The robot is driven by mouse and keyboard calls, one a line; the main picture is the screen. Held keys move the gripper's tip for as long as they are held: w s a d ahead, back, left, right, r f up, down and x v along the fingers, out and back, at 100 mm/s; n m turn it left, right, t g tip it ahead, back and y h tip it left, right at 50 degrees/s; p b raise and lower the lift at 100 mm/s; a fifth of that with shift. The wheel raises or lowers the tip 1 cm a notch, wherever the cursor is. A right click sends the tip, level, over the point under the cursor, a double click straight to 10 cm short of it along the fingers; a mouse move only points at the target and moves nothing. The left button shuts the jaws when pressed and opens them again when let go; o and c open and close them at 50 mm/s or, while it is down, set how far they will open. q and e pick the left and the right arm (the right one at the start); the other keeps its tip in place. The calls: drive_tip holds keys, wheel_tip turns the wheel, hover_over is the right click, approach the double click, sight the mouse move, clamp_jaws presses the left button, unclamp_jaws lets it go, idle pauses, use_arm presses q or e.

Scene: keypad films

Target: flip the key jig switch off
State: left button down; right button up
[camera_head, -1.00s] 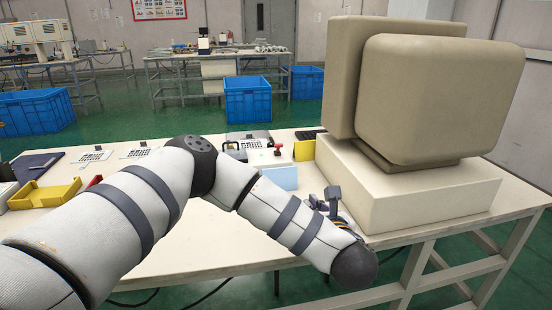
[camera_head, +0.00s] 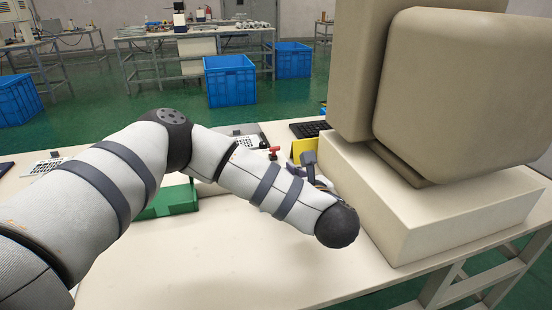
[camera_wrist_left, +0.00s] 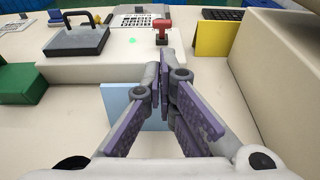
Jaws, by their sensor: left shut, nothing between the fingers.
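The key jig is a pale box (camera_wrist_left: 120,63) across the upper part of the left wrist view. A red-topped switch (camera_wrist_left: 161,31) stands upright near its right end, with a green light (camera_wrist_left: 132,41) to the left. The switch also shows in the head view (camera_head: 274,152), just beyond my forearm. My left gripper (camera_wrist_left: 166,70) is shut and empty; its fingertips appear just below the switch in the wrist picture, and I cannot tell the gap. In the head view the gripper (camera_head: 308,164) is partly hidden by my wrist. My right gripper is not in view.
A dark handled plate (camera_wrist_left: 78,40) and a white keypad (camera_wrist_left: 140,20) lie on the jig. A yellow panel (camera_wrist_left: 214,37) stands to the right and a light blue panel (camera_wrist_left: 116,100) below.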

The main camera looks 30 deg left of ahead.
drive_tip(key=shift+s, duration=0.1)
use_arm(q)
approach(273, 156)
drive_tip(key=x, duration=0.4)
drive_tip(key=shift+w+a+f+b, duration=0.1)
drive_tip(key=shift+a+b, duration=0.15)
drive_tip(key=shift+b, duration=0.15)
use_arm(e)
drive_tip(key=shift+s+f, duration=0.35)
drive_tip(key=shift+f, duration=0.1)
